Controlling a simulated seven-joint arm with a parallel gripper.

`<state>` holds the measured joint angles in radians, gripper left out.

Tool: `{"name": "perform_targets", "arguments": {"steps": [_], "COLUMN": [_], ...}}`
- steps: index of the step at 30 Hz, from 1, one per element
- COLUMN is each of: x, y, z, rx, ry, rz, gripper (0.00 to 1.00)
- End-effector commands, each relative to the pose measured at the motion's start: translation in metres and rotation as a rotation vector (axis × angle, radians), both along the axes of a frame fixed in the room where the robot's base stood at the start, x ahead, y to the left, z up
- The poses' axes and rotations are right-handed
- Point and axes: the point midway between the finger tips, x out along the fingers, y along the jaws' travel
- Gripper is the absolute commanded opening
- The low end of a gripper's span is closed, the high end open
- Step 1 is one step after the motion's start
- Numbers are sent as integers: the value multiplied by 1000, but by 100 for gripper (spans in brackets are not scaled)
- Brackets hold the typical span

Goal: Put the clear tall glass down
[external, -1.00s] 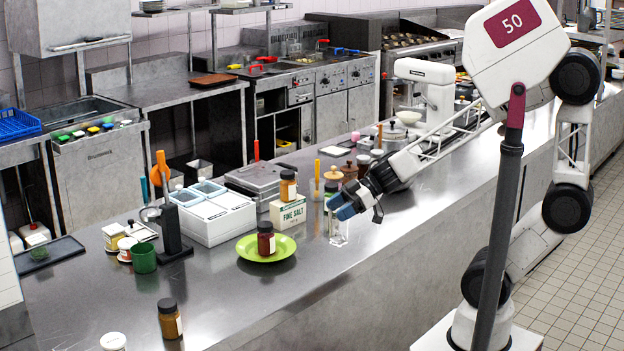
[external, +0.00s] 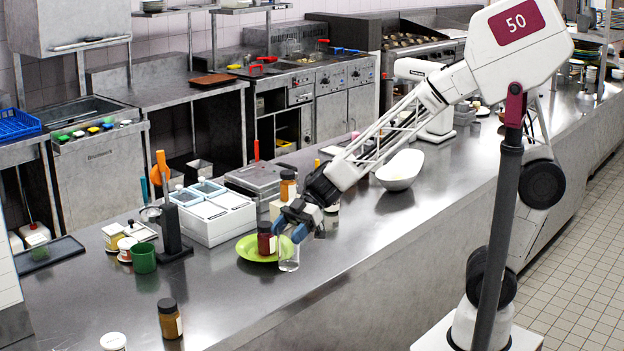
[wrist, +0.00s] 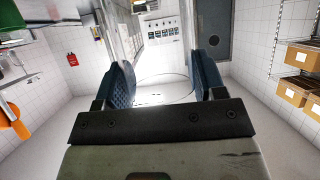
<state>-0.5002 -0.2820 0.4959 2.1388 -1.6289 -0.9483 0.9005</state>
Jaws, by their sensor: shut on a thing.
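The clear tall glass (external: 289,262) is in my gripper (external: 290,226) in the external view. Its lower part shows below the blue fingertips, upright, overlapping the right rim of the green plate (external: 250,254). I cannot tell whether its base touches the plate or counter, or is above them. In the wrist view the two fingers of my gripper (wrist: 164,86) stand apart, with a faint clear rim of the glass (wrist: 163,98) between them.
A dark-red jar (external: 266,238) stands on the plate, close left of my fingers. A jar with an orange-brown label (external: 288,186) is behind. A white bowl (external: 400,171) stands to the right. The counter (external: 225,295) in front of the plate is clear.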

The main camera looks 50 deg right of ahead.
Motion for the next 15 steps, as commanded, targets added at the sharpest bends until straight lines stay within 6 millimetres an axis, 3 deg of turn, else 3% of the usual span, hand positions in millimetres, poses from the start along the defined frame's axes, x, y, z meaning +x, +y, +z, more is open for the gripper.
{"name": "perform_targets", "arguments": {"steps": [9, 15], "x": [-7, -12], "y": [60, 81], "z": [-13, -18], "rx": [5, 7], "ry": [6, 9], "rz": [149, 204], "gripper": [20, 20]}}
